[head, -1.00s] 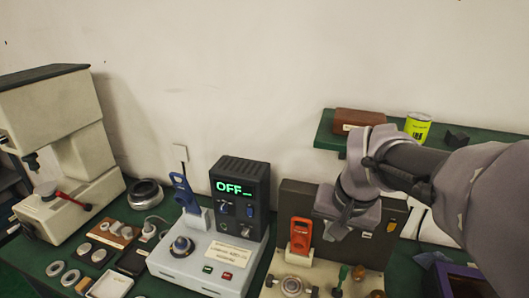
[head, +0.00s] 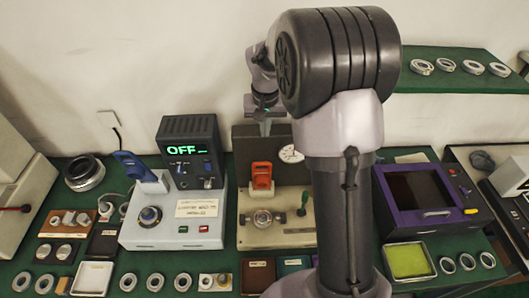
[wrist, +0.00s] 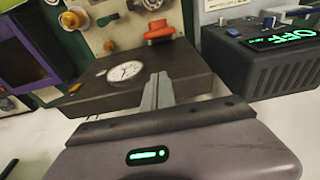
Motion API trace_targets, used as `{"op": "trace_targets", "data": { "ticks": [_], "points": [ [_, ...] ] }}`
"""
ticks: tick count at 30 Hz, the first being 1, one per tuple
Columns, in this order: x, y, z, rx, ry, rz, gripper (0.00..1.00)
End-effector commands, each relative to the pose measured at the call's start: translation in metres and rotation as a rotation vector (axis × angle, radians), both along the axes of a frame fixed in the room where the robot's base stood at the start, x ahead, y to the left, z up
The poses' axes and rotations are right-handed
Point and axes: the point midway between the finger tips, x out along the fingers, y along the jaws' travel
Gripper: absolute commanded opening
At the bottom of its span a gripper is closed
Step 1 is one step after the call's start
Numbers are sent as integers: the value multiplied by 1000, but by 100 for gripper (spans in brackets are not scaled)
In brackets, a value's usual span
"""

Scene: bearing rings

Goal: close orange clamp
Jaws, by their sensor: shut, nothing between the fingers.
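The orange clamp (head: 262,170) stands with its handle raised at the back of a cream fixture plate (head: 300,205). It also shows beyond my fingers in the wrist view (wrist: 160,31). A metal ring (head: 262,218) sits on the plate in front of it. My gripper (head: 265,122) is above and behind the clamp, near the dark upright box with a dial gauge (head: 291,154). In the wrist view my fingers (wrist: 158,82) are together and empty, apart from the clamp. My own arm hides part of the fixture's right side.
A grey machine with a blue clamp (head: 130,163) and a display box reading OFF (head: 190,150) stands to the left. A purple-framed box (head: 425,195) is at the right. A green shelf (head: 455,82) holds several rings. More rings and trays line the front edge.

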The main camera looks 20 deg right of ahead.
Motion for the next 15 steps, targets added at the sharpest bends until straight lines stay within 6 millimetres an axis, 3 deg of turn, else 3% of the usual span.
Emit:
{"op": "trace_targets", "data": {
  "ticks": [9, 15],
  "points": [
    [8, -3, -67, 1, 2, 0, 0],
    [-17, 7, -76, 1, 0, 0, 0]
  ]
}}
